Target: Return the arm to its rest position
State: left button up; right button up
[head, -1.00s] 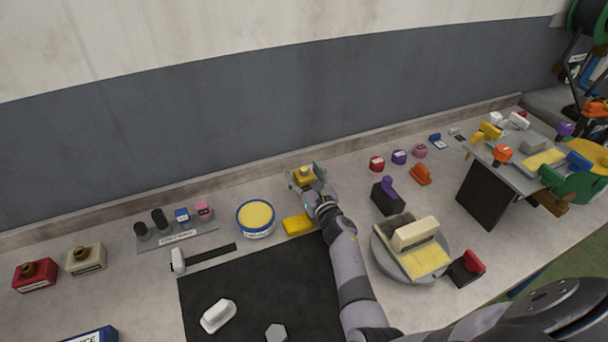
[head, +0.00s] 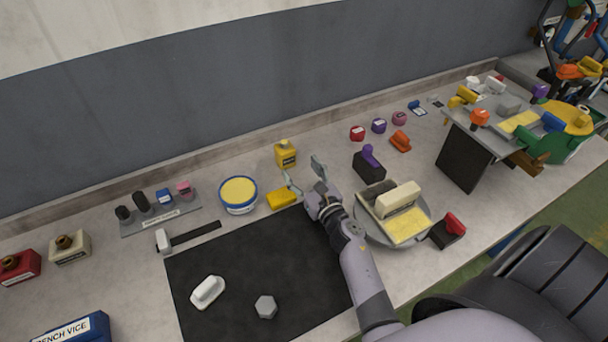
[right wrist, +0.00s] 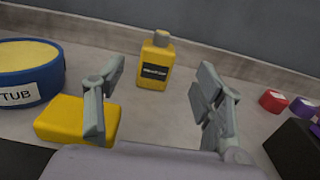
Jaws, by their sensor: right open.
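My right gripper (head: 305,180) is open and empty above the bench, its fingers pointing toward the back wall. In the right wrist view its two fingers (right wrist: 160,100) stand wide apart with nothing between them. A yellow bottle (head: 286,155) with a tan cap stands upright on the bench beyond the fingertips. It also shows in the right wrist view (right wrist: 155,62), apart from both fingers. A yellow block (head: 282,199) lies just left of the gripper. My left gripper is not in view.
A blue tub (head: 238,194) stands left of the block. A black mat (head: 245,265) holds a white piece and a grey hexagon. Right of my arm is a round grey turntable (head: 428,232) bearing cream and yellow blocks. A raised grey table (head: 500,112) stands further right.

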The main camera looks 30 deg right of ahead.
jog(key=shift+s+a, duration=0.1)
jog(key=shift+s, duration=0.5)
